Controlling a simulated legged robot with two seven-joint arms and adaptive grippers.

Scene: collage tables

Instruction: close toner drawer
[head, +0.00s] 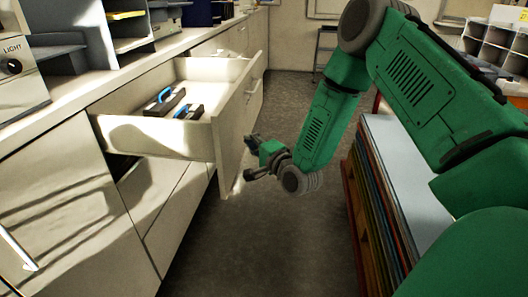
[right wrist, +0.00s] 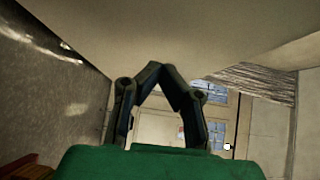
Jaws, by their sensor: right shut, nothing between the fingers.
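The toner drawer (head: 155,136) is pulled out from the white cabinet on the left in the head view. Its front panel (head: 232,120) faces right, over the aisle. Black toner cartridges with blue parts (head: 165,102) lie inside it. My right gripper (head: 250,158) is at the outer side of the drawer front, low down. In the right wrist view, the right gripper (right wrist: 163,70) has its fingertips together with nothing between them. A large pale surface (right wrist: 190,40) fills the top of that view, close to the fingertips. I cannot tell whether they touch it. My left gripper is not in view.
A long white counter (head: 130,62) runs above the drawer, with a grey machine (head: 20,75) and shelf units on it. A table (head: 400,150) with stacked coloured boards stands on the right under my arm. The dark aisle floor (head: 270,235) between them is clear.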

